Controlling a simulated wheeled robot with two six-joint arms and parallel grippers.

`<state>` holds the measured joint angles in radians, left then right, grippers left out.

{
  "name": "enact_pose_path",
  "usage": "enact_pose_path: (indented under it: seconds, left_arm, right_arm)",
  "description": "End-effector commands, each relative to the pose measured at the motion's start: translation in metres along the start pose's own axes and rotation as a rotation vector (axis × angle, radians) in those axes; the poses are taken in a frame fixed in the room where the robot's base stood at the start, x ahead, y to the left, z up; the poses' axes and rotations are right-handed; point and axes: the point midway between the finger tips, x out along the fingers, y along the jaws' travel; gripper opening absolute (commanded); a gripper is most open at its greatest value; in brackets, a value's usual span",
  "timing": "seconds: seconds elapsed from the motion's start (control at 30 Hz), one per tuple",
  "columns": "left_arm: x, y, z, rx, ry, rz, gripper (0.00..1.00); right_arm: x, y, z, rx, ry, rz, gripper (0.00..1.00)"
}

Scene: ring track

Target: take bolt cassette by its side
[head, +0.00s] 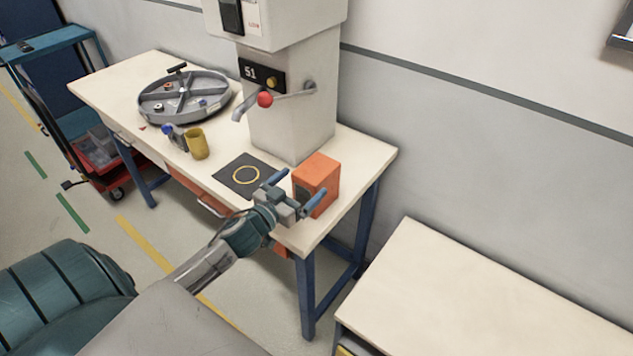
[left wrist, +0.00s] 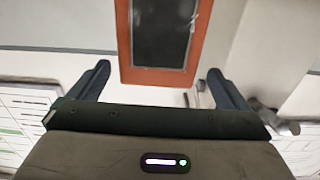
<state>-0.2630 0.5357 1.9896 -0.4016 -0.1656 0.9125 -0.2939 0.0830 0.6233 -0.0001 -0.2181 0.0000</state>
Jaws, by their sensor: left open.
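The bolt cassette (head: 319,181) is an orange box with a dark front panel, standing upright near the right front corner of the cream workbench. My left gripper (head: 298,190) is open at its front, with one blue finger on each side in the head view. In the left wrist view the cassette (left wrist: 126,62) shows as an orange frame around a dark panel, between the two fingers (left wrist: 160,85) and beyond them. I cannot tell whether a finger touches it. My right gripper is not in view.
A grey machine column (head: 297,115) with a red-knobbed lever (head: 265,99) stands behind. A black mat with a yellow ring (head: 232,187), a yellow cup (head: 197,144) and a round grey divided tray (head: 150,119) lie to the left. Another cream table (head: 470,290) is at right.

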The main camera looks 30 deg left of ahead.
Motion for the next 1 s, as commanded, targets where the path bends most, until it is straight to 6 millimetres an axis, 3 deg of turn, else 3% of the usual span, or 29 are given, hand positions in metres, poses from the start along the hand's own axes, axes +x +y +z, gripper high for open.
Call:
enact_pose_path:
  seconds: [0.2,0.47,0.7,1.0]
  left_arm:
    - [0.015,0.001,-0.006,-0.006,0.000,-0.003,0.98]
    - [0.031,0.003,0.000,-0.005,0.003,-0.001,0.98]
    - [0.048,0.003,0.003,-0.003,0.001,-0.002,0.98]
    - [0.051,0.003,0.001,-0.001,0.001,0.000,0.98]
  right_arm:
    - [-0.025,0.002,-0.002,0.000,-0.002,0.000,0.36]
    - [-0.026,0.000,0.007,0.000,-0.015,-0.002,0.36]
    - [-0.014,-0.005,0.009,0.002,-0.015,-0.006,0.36]
    - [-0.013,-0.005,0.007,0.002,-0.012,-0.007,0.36]
